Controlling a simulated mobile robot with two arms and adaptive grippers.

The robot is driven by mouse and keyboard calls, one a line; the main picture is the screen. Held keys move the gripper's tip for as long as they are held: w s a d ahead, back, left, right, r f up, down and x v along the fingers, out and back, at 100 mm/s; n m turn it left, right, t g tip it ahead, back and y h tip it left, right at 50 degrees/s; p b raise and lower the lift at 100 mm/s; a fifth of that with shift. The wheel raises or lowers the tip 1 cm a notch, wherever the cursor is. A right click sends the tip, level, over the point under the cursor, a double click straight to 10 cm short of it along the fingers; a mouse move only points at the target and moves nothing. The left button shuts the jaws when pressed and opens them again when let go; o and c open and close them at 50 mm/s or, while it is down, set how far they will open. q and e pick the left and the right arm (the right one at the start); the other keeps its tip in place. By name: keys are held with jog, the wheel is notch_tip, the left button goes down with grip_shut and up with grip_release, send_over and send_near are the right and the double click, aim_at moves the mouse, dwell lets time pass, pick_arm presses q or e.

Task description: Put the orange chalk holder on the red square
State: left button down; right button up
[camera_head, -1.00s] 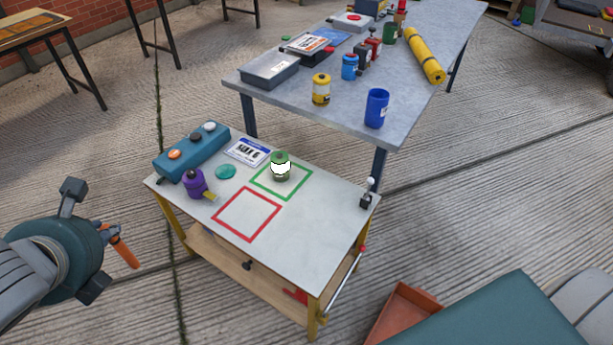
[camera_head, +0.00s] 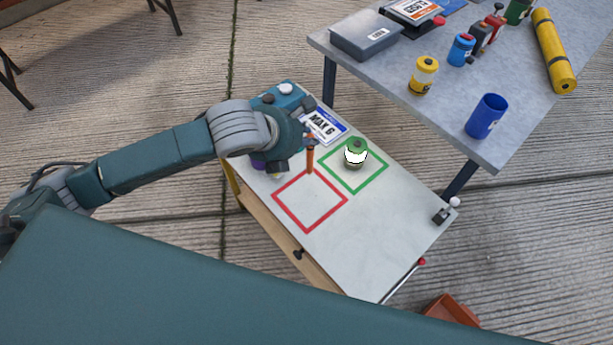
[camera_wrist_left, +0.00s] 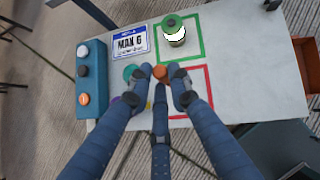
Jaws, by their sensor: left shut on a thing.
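My left gripper (camera_head: 309,143) is shut on the orange chalk holder (camera_head: 310,160), a thin orange stick hanging upright below the fingers. In the left wrist view the orange top of the chalk holder (camera_wrist_left: 160,72) shows between the fingers. The holder appears over the upper corner of the red square outline (camera_head: 291,213); I cannot tell how high above the table it is. The red square also shows in the left wrist view (camera_wrist_left: 211,95), partly hidden by a finger. My right gripper is in neither view.
A green-and-white canister (camera_head: 356,153) stands in the green square (camera_head: 372,184) beside the red one. A label card (camera_head: 324,126) lies behind. A teal button box (camera_head: 285,97) and purple object (camera_head: 258,163) are partly hidden by my arm. The white tabletop (camera_head: 375,235) in front is clear.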

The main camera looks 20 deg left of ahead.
pick_arm(q)
notch_tip(320, 180, down, 14)
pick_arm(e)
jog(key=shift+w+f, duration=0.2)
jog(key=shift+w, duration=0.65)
pick_arm(q)
jog(key=shift+w+f, duration=0.1)
jog(key=shift+f, duration=0.1)
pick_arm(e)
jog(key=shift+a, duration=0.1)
pick_arm(q)
jog(key=c, duration=1.6)
grip_release()
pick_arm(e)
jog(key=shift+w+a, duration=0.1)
pick_arm(q)
jog(key=v, duration=1.2)
jog(key=shift+a+r, duration=0.1)
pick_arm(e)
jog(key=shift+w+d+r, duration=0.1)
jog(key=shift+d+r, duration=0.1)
